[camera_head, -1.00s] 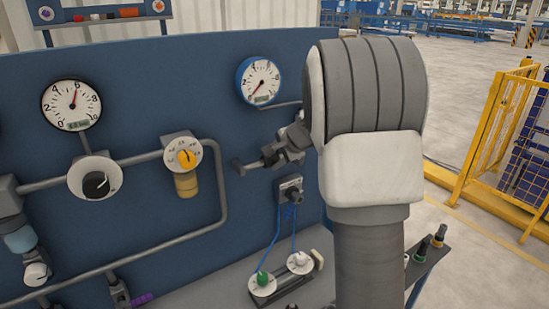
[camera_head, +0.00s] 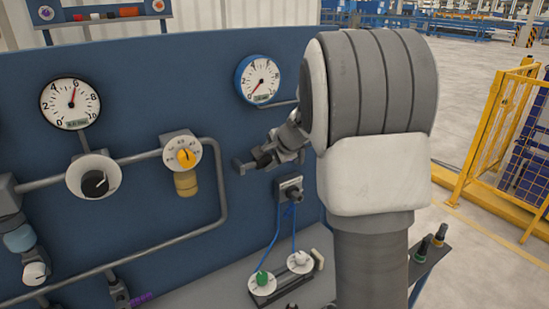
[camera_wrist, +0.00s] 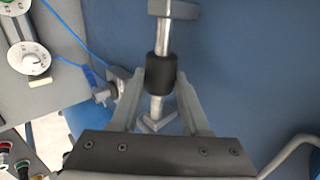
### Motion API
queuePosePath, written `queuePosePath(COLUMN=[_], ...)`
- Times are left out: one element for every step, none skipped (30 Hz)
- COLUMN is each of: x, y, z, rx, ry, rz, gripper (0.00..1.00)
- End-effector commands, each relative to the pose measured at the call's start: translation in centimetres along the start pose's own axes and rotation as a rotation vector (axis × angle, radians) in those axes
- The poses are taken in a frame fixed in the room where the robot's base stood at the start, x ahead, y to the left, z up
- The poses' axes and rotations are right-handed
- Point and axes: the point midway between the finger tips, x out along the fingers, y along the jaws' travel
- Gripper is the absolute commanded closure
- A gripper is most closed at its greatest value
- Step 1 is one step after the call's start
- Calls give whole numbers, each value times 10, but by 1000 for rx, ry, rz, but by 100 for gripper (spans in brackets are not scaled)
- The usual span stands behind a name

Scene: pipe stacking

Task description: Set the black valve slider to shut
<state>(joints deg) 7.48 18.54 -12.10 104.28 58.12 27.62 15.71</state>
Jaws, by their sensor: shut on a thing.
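The black valve slider (camera_wrist: 161,72) is a dark sleeve around a light metal rod in the wrist view. My gripper (camera_wrist: 162,78) is shut on it, one finger on each side. Bare rod shows on both sides of the sleeve, between a grey end block (camera_wrist: 173,9) and a bracket near my gripper's palm. In the head view the slider (camera_head: 263,158) is a small dark shape on the blue panel below the blue-rimmed gauge (camera_head: 258,80). My gripper (camera_head: 272,153) reaches it from the right, and my arm hides part of the panel there.
A grey connector (camera_head: 290,190) with blue cables sits just below the slider. Grey pipe (camera_head: 222,190) and a yellow knob (camera_head: 186,157) are to the left. A yellow fence (camera_head: 485,140) stands at the right.

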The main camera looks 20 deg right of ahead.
Motion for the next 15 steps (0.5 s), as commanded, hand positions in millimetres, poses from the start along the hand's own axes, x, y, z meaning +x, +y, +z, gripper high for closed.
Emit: queuePosePath(x=[1,1,1,1,1,1,1,1,1,1,1,1,1,1,1], y=[0,0,0,0,0,0,0,0,0,0,0,0,0,0,0], z=[13,15,16,16,16,16,17,17,17,17,17,17,17,16,16], rx=[-2,-2,-2,-1,-1,-1,-1,-1,-2,-2,-2,-2,-2,-2,-2], ry=[-13,-13,-12,-13,-13,-14,-14,-15,-15,-16,-16,-16,-15,-14,-13], rz=[0,1,1,1,1,2,2,2,2,2,2,2,2,2,2], gripper=[100,100,100,100,100,100,100,100,100,52,47,40,34,29,24])
